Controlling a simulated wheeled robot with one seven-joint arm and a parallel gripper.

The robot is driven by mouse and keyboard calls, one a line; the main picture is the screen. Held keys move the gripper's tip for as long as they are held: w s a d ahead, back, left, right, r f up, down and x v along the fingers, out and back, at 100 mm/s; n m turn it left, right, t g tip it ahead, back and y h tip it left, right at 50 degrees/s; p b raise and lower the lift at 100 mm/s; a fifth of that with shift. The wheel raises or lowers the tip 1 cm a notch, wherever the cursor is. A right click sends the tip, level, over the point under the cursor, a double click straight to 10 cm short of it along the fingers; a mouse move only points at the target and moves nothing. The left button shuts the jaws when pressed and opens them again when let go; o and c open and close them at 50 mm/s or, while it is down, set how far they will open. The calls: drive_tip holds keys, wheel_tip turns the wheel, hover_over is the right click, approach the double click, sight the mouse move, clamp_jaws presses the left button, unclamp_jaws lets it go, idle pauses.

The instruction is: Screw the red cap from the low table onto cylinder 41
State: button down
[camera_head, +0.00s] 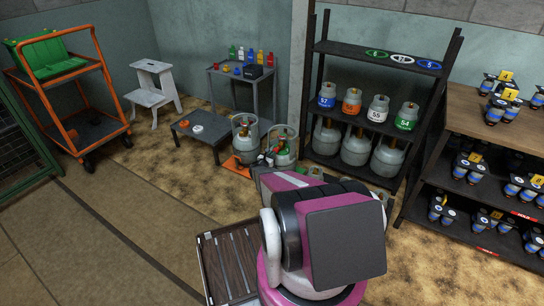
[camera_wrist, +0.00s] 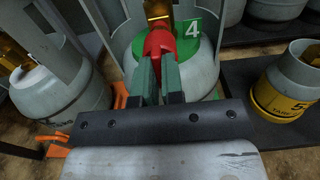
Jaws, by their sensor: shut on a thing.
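My gripper (camera_wrist: 159,88) is shut on the red cap (camera_wrist: 158,42) in the wrist view. Its two green fingers are on either side of the cap. The cap is over a grey cylinder (camera_wrist: 203,77) with a green collar marked with a white 4; any further digit is not readable. A brass valve (camera_wrist: 157,10) shows just behind the cap. I cannot tell whether cap and valve touch. In the head view this cylinder (camera_head: 284,158) stands beside the low table, partly behind my arm. The low table (camera_head: 190,138) holds an orange and a white piece.
Another grey cylinder (camera_wrist: 55,95) with a brass valve stands close on the left, within an open guard. A yellow-banded cylinder (camera_wrist: 285,90) is on the right. Orange pieces (camera_wrist: 62,144) lie on the floor. A shelf of cylinders (camera_head: 375,90) stands behind right.

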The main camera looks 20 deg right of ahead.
drive_tip(key=shift+x, duration=1.4)
drive_tip(key=shift+m, duration=1.7)
drive_tip(key=shift+m, duration=1.8)
drive_tip(key=shift+m, duration=1.7)
